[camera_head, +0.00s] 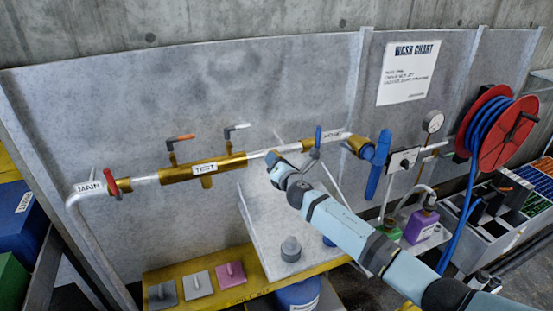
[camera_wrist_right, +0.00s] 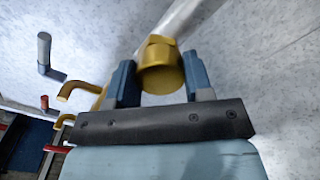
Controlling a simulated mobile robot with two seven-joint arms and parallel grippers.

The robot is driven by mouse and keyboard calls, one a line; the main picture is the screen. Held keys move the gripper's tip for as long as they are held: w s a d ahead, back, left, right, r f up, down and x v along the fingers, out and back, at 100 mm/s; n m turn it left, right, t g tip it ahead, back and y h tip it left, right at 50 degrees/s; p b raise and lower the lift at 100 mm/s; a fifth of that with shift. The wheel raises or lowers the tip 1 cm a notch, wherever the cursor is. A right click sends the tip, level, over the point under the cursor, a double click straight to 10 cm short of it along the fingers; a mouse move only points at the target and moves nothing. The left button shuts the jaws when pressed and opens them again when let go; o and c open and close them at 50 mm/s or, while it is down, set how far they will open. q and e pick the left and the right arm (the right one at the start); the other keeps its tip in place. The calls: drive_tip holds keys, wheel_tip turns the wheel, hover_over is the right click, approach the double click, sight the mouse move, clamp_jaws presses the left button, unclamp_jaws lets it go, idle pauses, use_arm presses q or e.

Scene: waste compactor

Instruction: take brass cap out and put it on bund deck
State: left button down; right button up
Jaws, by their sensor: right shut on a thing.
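My right gripper (camera_head: 276,160) is up at the white pipe run on the grey panel, just left of the blue-handled brass valve. In the right wrist view its two blue fingers (camera_wrist_right: 160,85) are shut on a round brass piece, the brass cap (camera_wrist_right: 162,78). The white pipe shows right behind the cap; I cannot tell whether they touch. In the head view the gripper hides the cap. My left gripper is not in view.
A yellow ledge (camera_head: 210,272) holds several square plates with pegs. A purple bottle (camera_head: 420,226), a gauge (camera_head: 432,122) and a red hose reel (camera_head: 508,133) stand at the right.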

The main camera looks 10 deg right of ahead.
drive_tip(key=shift+r, duration=0.15)
drive_tip(key=shift+r+n, duration=0.1)
drive_tip(key=shift+n, duration=0.3)
drive_tip(key=n, duration=0.4)
drive_tip(key=o, duration=1.1)
drive_tip(key=shift+f, duration=0.2)
drive_tip(key=shift+c, duration=0.4)
